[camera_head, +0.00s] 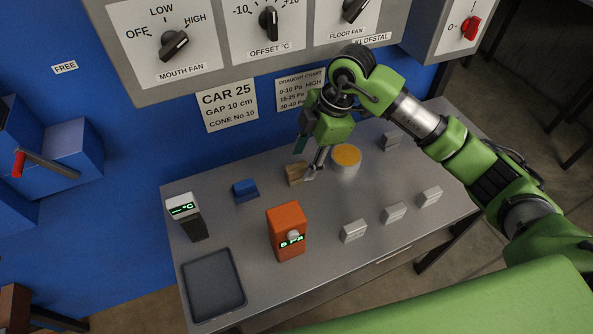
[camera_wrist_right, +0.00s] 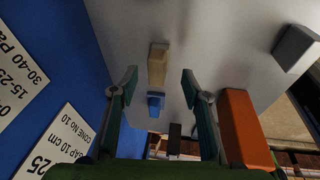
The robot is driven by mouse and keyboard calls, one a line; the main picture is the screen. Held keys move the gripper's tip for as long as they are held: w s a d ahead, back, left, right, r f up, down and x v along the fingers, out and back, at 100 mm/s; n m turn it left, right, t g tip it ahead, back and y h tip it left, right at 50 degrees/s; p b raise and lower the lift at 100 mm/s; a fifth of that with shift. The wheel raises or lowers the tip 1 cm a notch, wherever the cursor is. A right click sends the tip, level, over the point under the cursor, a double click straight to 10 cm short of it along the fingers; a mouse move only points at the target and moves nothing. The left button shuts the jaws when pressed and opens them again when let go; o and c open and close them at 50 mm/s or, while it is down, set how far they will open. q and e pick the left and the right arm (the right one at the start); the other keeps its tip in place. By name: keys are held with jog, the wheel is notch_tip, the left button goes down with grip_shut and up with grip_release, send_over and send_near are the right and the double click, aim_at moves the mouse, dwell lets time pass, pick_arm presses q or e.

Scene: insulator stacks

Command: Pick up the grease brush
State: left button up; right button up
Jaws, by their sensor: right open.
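A tan, wood-coloured block-like piece (camera_head: 295,174), which looks like the grease brush, stands on the grey metal table toward the back. It also shows in the right wrist view (camera_wrist_right: 157,64), ahead of and between the two fingertips. I cannot make out bristles. My right gripper (camera_head: 309,162) is open right at the brush, with one finger to the right of it; its parted fingers show in the wrist view (camera_wrist_right: 158,84). I cannot tell whether a finger touches the brush. My left gripper is not in view.
A round tin with a yellow top (camera_head: 346,155) stands close to the right of the gripper. A blue block (camera_head: 245,190), an orange meter (camera_head: 287,230), a white-and-black meter (camera_head: 187,216) and a dark tray (camera_head: 214,286) stand nearer. Several grey blocks (camera_head: 394,213) are at right. The blue wall rises behind.

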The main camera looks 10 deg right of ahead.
aim_at(296, 167)
jog(key=x, duration=0.2)
jog(key=p+x, duration=0.1)
jog(key=shift+w+a+f, duration=0.1)
jog(key=shift+a+f, duration=0.2)
jog(key=shift+a, duration=0.1)
jog(key=shift+a+f, duration=0.1)
jog(key=shift+f, duration=0.35)
grip_shut()
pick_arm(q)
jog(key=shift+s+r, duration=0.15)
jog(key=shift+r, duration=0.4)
pick_arm(e)
jog(key=shift+w+r+b, duration=0.1)
jog(key=shift+r+b, duration=0.3)
jog(key=shift+r, duration=0.4)
pick_arm(q)
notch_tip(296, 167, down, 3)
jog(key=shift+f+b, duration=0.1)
jog(key=shift+b, duration=1.15)
pick_arm(e)
jog(key=s+a+r, duration=0.9)
jog(key=a+r, duration=0.2)
jog(key=shift+r, duration=0.25)
